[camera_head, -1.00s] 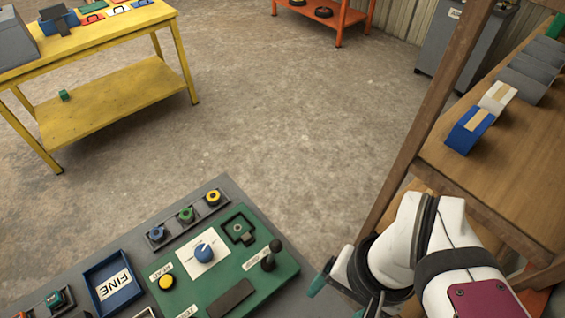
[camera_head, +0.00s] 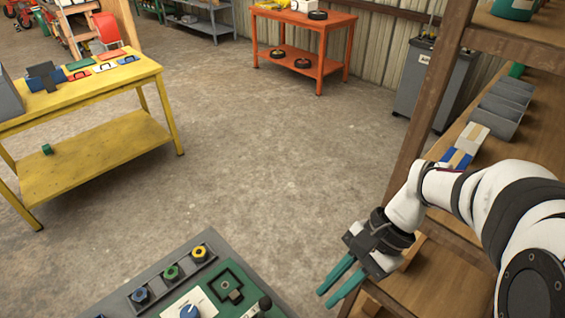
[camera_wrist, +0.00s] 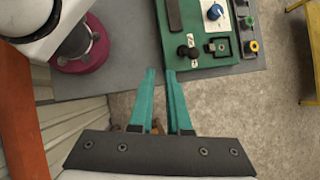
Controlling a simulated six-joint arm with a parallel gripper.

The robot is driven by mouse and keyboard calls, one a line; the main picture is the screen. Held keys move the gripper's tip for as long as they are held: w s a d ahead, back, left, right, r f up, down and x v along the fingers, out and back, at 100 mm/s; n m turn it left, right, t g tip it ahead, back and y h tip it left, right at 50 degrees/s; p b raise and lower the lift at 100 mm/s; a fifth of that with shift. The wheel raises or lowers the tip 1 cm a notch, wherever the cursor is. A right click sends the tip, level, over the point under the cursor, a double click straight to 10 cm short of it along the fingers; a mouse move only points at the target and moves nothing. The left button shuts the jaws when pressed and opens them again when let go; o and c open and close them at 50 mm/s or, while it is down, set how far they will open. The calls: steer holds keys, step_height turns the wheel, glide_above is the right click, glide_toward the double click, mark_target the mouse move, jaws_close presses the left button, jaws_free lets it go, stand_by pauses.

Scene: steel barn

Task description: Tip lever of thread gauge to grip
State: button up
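The thread gauge is a green panel (camera_head: 253,283) at the bottom of the head view, partly cut off. Its black-knobbed lever (camera_head: 265,304) stands at the panel's right side. In the wrist view the lever's black knob (camera_wrist: 183,51) shows beside a white label. My gripper (camera_head: 326,298) has two teal fingers, slightly apart and empty. It hangs to the right of the panel in the head view. In the wrist view the fingertips (camera_wrist: 159,71) are just left of the lever, apart from it. The lever's label is not readable.
The panel carries a blue dial (camera_wrist: 215,11) and a square recess (camera_head: 232,285). Blue, green (camera_head: 171,272) and yellow knobs line a rack beside it. A wooden shelf (camera_head: 440,290) stands close on the right. A yellow table (camera_head: 95,155) is at left, with open floor between.

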steer(key=w+d+f+m+y, duration=0.1)
steer(key=w+f, duration=0.1)
steer(key=w+d+f+m+y, duration=0.1)
steer(key=w+f+m, duration=0.1)
steer(key=w+d+f+m+y, duration=0.1)
steer(key=w+d+f, duration=0.1)
steer(key=shift+w+y, duration=0.25)
steer(key=shift+y, duration=0.05)
jaws_close()
glide_toward(263, 310)
steer(key=shift+a+f, duration=1.25)
steer(key=shift+f, duration=1.5)
steer(key=shift+w+m, duration=0.25)
steer(key=shift+m, duration=0.05)
steer(key=shift+s+r, duration=0.1)
